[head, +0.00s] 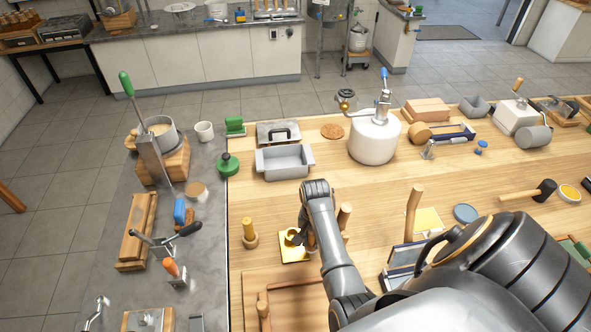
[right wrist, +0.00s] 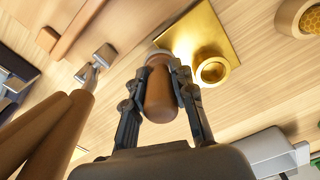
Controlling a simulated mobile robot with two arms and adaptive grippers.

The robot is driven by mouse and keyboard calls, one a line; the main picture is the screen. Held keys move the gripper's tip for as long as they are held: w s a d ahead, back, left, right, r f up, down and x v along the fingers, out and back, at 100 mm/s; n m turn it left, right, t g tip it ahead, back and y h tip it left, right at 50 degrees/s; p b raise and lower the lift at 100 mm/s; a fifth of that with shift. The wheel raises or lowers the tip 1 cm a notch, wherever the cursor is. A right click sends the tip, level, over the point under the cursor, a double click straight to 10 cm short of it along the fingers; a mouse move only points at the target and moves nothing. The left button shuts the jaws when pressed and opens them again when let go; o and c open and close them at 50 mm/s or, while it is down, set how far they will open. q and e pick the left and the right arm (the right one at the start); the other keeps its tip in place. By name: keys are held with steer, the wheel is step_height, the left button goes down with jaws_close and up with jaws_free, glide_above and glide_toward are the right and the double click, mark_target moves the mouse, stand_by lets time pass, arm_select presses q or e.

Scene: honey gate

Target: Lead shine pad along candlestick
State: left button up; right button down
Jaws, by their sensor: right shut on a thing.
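The candlestick (head: 287,254) is brass, with a square base, and stands on the wooden table left of my right gripper. In the right wrist view the candlestick (right wrist: 213,70) shows its round socket close to the gripper. My right gripper (right wrist: 161,92) is shut on a brown, rounded wooden handle (right wrist: 159,98), which I take for the shine pad's. A pale edge shows at its far end, beside the brass base; I cannot tell whether they touch. In the head view my right gripper (head: 304,240) largely hides the pad. My left gripper is not in view.
A honeycomb-topped wooden cup (right wrist: 299,15) stands near the candlestick. Upright wooden handles (head: 344,216) stand just right of my gripper. A wooden frame (head: 262,290) lies in front. A grey tin (head: 284,174) and white tank (head: 374,150) stand behind, with bare table between.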

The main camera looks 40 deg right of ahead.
steer(key=shift+r, duration=2.55)
steer(key=shift+a+f, duration=0.1)
